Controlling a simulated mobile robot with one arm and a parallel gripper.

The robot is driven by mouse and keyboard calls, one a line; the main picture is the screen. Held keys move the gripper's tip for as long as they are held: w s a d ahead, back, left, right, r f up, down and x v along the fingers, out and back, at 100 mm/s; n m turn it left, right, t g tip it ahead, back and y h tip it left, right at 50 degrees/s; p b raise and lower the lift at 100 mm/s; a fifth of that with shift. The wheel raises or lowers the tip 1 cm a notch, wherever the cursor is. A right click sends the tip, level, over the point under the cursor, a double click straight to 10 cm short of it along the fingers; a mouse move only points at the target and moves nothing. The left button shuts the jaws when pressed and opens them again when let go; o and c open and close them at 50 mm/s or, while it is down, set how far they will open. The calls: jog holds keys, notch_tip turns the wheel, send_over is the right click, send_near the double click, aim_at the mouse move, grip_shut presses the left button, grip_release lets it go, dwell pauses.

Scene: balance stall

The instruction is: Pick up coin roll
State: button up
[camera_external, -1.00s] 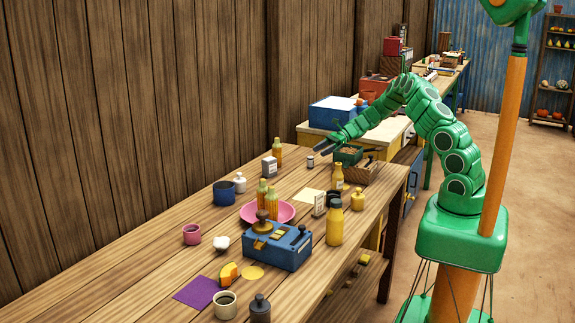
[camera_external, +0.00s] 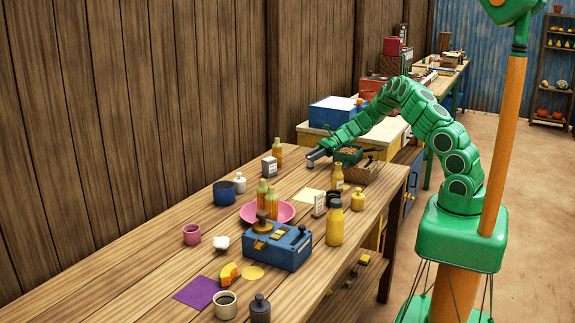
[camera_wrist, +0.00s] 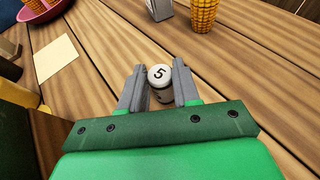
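The coin roll (camera_wrist: 160,77) is a small upright cylinder with a white top marked 5 and a darker grey side. In the wrist view it stands between the two grey fingers of my gripper (camera_wrist: 159,88), one finger on each side and very close to it. I cannot tell whether both fingers press on it or a thin gap remains. In the external view my gripper (camera_external: 317,156) is low over the far part of the wooden table (camera_external: 130,270), and its fingers largely hide the roll.
A grey-and-white box (camera_external: 269,167) and a corn-like bottle (camera_external: 278,152) stand left of my gripper. A green tray (camera_external: 348,156) and a wicker basket (camera_external: 360,174) are to its right. A cream paper (camera_external: 309,195) and a pink plate (camera_external: 284,211) lie nearer the camera.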

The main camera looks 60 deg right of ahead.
grip_shut()
jog(key=shift+r, duration=0.15)
